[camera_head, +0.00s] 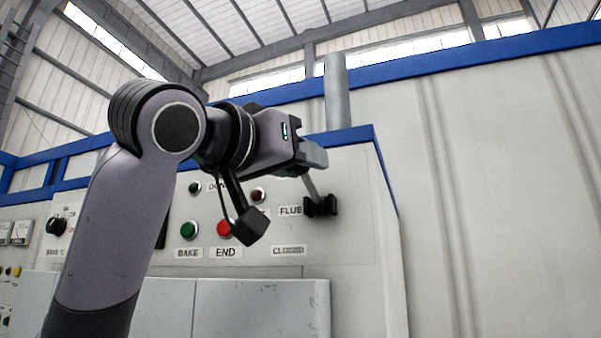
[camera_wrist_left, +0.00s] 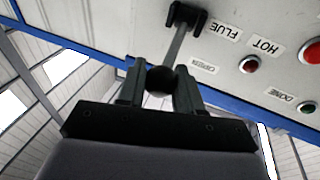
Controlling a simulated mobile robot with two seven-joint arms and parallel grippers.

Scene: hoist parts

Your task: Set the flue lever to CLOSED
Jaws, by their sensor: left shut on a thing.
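The flue lever (camera_head: 313,188) is a grey rod on a black pivot bracket (camera_head: 321,206) beside the FLUE label (camera_head: 290,211). It points up and slightly left from the bracket in the head view. The CLOSED label (camera_head: 289,250) sits lower on the panel, partly blurred. My left gripper (camera_head: 313,160) is at the lever's upper end. In the left wrist view, the lever rod (camera_wrist_left: 178,45) runs from its bracket to a dark round knob (camera_wrist_left: 160,80). The fingers of my left gripper (camera_wrist_left: 160,88) are shut on either side of that knob. My right gripper is out of view.
The panel carries a green BAKE button (camera_head: 189,230), a red END button (camera_head: 224,229) and small lamps under my left arm. A black dial (camera_head: 56,226) is at the left. A grey pipe (camera_head: 337,92) rises behind the cabinet.

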